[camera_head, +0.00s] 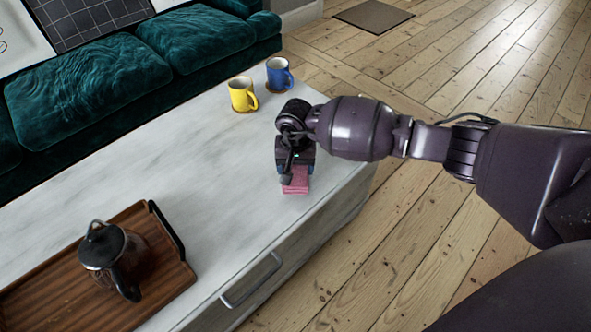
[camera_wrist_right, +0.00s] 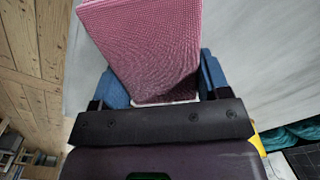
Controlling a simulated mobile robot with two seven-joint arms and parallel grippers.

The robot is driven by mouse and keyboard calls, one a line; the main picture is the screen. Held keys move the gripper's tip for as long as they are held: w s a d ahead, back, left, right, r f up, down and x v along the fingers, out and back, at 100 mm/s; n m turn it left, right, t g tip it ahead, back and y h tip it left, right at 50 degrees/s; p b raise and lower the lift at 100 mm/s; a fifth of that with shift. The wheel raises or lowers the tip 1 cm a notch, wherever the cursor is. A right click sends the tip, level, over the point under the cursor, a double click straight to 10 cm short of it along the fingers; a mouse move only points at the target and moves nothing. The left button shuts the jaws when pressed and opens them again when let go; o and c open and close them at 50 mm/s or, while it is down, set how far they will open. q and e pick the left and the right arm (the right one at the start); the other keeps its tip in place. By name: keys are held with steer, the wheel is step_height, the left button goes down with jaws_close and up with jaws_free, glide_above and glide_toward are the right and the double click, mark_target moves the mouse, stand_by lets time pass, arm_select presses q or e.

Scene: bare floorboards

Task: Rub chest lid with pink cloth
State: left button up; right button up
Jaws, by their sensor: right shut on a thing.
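A pink cloth (camera_head: 296,181) is at the pale marble-look top of the chest (camera_head: 190,130), near its front edge. My right gripper (camera_head: 292,172) reaches down over the lid from the right and is shut on the cloth. In the right wrist view the folded cloth (camera_wrist_right: 145,50) sits between the blue fingers of my right gripper (camera_wrist_right: 165,85). I cannot tell whether the cloth touches the lid. My left gripper is not in view.
A yellow mug (camera_head: 240,93) and a blue mug (camera_head: 278,75) stand beyond my right gripper on the lid. A wooden tray (camera_head: 165,290) with a dark teapot (camera_head: 112,258) sits at the lower left. The lid between is clear. A teal sofa (camera_head: 90,80) stands behind.

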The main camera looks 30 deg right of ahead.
steer(key=shift+r+p, duration=0.85)
steer(key=shift+r, duration=1.05)
